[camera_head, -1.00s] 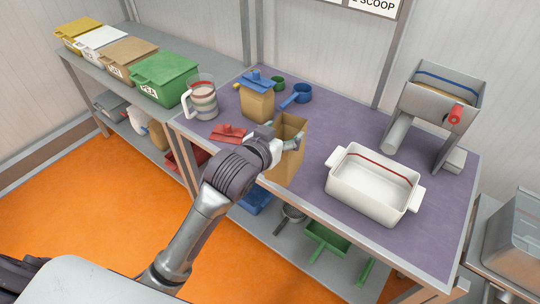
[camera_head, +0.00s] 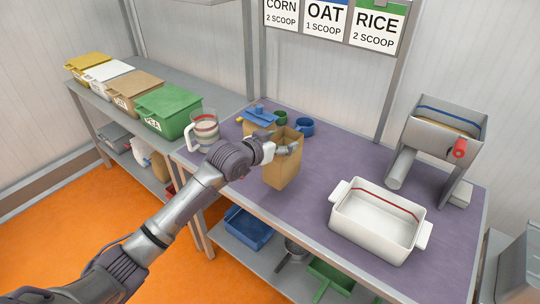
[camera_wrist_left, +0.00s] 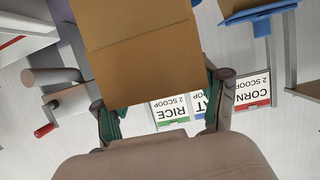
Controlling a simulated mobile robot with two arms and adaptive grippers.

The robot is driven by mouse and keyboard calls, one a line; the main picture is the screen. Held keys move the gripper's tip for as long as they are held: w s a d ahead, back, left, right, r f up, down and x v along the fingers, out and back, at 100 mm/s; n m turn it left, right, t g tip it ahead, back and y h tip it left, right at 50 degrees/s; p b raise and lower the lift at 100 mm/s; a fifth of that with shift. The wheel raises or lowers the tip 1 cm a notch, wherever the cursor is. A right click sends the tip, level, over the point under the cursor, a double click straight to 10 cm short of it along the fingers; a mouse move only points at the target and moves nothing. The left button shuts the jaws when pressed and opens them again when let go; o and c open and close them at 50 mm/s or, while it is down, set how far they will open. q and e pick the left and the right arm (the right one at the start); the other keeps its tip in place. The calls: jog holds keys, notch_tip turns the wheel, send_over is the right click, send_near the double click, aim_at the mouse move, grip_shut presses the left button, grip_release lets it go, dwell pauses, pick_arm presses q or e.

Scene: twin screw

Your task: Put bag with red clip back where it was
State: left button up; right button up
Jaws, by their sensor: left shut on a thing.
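My left gripper (camera_head: 285,149) is shut on an open-topped brown paper bag (camera_head: 283,170), gripping its upper part. The bag is upright at the purple table's front left part; I cannot tell whether its base touches the table. In the left wrist view the bag (camera_wrist_left: 140,55) fills the space between the fingers (camera_wrist_left: 165,115). No red clip shows on this bag or elsewhere now; my arm covers the table left of the bag. A second brown bag (camera_head: 252,127) with a blue clip (camera_head: 262,115) stands behind. My right gripper is out of view.
A striped jug (camera_head: 204,128) stands left, blue (camera_head: 304,126) and green (camera_head: 281,117) scoops behind the bag. A white tub (camera_head: 375,219) with a red line and a grey hopper machine (camera_head: 445,125) stand right. The table's middle (camera_head: 330,160) is clear.

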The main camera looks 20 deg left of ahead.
pick_arm(q)
jog(key=shift+s+a+f+p, duration=0.15)
jog(key=shift+a+f, duration=0.3)
jog(key=shift+f, duration=0.5)
jog(key=shift+w+a+f+p, duration=0.15)
jog(key=shift+a+f, duration=0.35)
jog(key=shift+f, duration=0.5)
jog(key=shift+s+a+f+p, duration=0.2)
jog(key=shift+a+f, duration=0.25)
jog(key=shift+f, duration=0.6)
jog(key=o, duration=1.3)
jog(key=shift+r, duration=0.2)
jog(key=shift+s+a, duration=0.15)
jog(key=shift+s, duration=0.15)
jog(key=b+v, duration=0.1)
jog(key=v, duration=1)
jog(key=shift+s+r, duration=0.1)
